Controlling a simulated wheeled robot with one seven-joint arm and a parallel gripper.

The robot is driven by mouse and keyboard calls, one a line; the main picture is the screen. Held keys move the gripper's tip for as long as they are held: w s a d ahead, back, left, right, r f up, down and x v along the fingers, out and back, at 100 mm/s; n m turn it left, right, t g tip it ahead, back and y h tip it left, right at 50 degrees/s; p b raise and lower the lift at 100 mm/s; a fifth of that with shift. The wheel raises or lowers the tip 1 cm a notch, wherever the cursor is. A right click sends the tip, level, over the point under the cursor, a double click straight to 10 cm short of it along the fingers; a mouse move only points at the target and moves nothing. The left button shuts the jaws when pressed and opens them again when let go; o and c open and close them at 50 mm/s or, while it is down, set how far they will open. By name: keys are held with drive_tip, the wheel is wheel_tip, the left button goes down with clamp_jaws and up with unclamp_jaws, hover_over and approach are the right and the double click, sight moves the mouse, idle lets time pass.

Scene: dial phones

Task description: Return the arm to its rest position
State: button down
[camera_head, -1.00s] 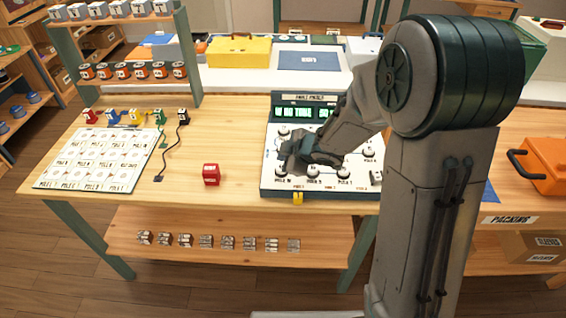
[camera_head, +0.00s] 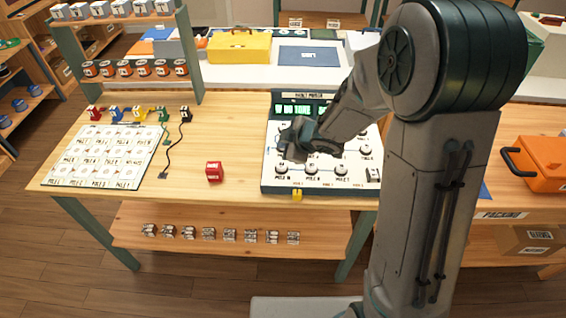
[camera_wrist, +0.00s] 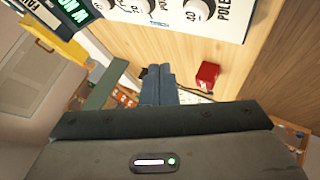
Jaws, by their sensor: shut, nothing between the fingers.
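My gripper (camera_head: 291,148) is over the left part of a white dial panel (camera_head: 277,185) with several knobs and a lit green display (camera_head: 292,108). In the wrist view my gripper's fingers (camera_wrist: 158,72) are together with nothing between them. My arm bends down from the right of the head view and hides the right part of the panel.
A red block (camera_head: 214,172) stands on the wooden table left of the panel. A label sheet (camera_head: 100,158) and several coloured plugs lie further left. A shelf rack (camera_head: 188,50) rises at the back left. An orange case (camera_head: 545,165) is at right.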

drive_tip(key=s+d+r+m+h, duration=0.3)
drive_tip(key=d+r+m, duration=0.15)
drive_tip(key=d, duration=0.25)
drive_tip(key=s+d+r+m+h, duration=0.3)
drive_tip(key=d+r+m+h, duration=0.15)
drive_tip(key=d, duration=0.25)
drive_tip(key=s+d+r+m+g+y, duration=0.1)
drive_tip(key=s+r+m+g, duration=0.2)
drive_tip(key=s+m, duration=0.5)
drive_tip(key=s+g, duration=0.1)
drive_tip(key=s, duration=1)
drive_tip(key=shift+y, duration=0.25)
